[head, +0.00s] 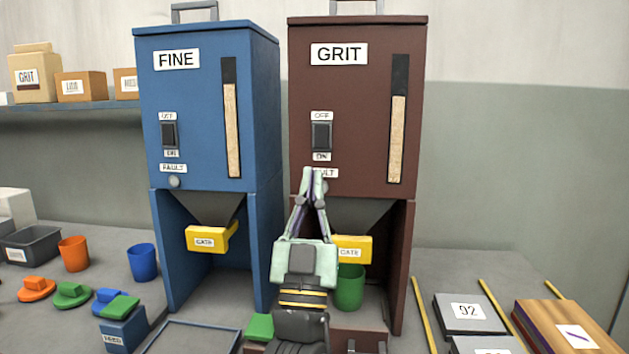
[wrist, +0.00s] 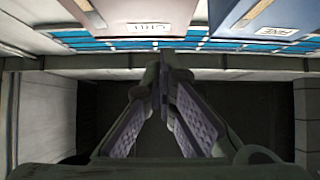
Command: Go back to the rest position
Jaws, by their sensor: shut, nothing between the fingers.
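My gripper (head: 314,178) is shut and empty, with its fingertips together and pointing up in the head view. It stands in front of the brown GRIT hopper (head: 353,110) and covers part of that hopper's fault label. In the wrist view my gripper (wrist: 163,68) also shows with its fingertips together and nothing between them. The blue FINE hopper (head: 195,100) stands to the left of the brown one. Whether the fingertips touch the brown hopper cannot be told.
Each hopper has a yellow gate; the left one (head: 211,238) is clear, the right one (head: 355,249) is partly behind my gripper. A green cup (head: 350,290) stands under the brown hopper. An orange cup (head: 74,254) and blue cup (head: 142,262) stand left. Dark plates (head: 470,312) lie right.

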